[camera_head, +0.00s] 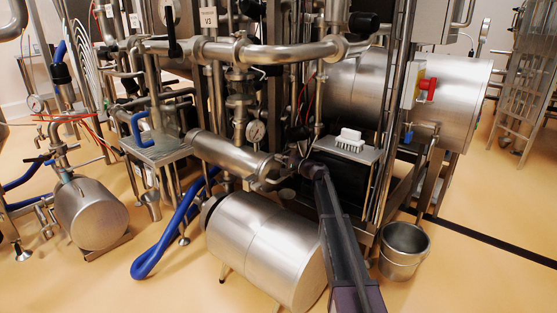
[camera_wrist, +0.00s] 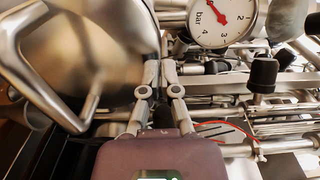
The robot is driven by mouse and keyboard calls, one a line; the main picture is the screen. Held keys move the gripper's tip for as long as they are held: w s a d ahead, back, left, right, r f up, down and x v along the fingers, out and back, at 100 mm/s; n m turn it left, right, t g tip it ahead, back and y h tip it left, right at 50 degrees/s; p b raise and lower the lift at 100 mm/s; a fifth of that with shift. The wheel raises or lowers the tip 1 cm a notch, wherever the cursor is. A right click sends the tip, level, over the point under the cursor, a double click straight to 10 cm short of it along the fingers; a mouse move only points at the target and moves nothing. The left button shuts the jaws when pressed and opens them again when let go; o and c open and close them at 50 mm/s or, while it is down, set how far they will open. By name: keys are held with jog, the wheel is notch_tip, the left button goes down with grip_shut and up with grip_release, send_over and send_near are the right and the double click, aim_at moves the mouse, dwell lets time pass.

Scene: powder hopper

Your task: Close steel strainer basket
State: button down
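The steel strainer (camera_head: 232,155) looks to be the horizontal cylinder in the middle of the head view; I cannot tell the basket apart from its housing. My gripper (camera_head: 275,178) is at the cylinder's right end, small and partly hidden by my arm. In the wrist view a large round steel body (camera_wrist: 85,50) with a bent tube handle (camera_wrist: 28,55) fills the left, likely part of the strainer. My gripper (camera_wrist: 161,72) has its fingertips close together at this body's right edge. Whether they grip the edge is unclear.
A pressure gauge (camera_head: 256,131) hangs just above the cylinder and shows close in the wrist view (camera_wrist: 222,18). A motor drum (camera_head: 262,245) lies below. A white brush (camera_head: 349,139) sits on a shelf to the right. A bucket (camera_head: 403,250) stands on the floor at right.

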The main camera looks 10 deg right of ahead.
jog(key=v, duration=1.4)
jog(key=shift+s+a, duration=0.1)
jog(key=shift+a, duration=0.05)
jog(key=s+a+f+n+g+h+p, duration=0.25)
jog(key=s+a+g, duration=0.2)
jog(key=s, duration=0.45)
jog(key=s+a+f+n+g+h+p, duration=0.1)
jog(key=s+a+f+n+g+p, duration=0.25)
jog(key=s+a, duration=0.45)
jog(key=s+d+f+n+g+h+p, duration=0.1)
jog(key=s+d+n+g+h+p, duration=0.2)
jog(key=s, duration=0.8)
jog(key=s+d+g+h+p, duration=0.25)
jog(key=s+h, duration=0.35)
jog(key=s, duration=0.5)
notch_tip(320, 180, up, 37)
jog(key=p, duration=3.7)
jog(key=shift+d, duration=0.4)
jog(key=shift+s, duration=0.1)
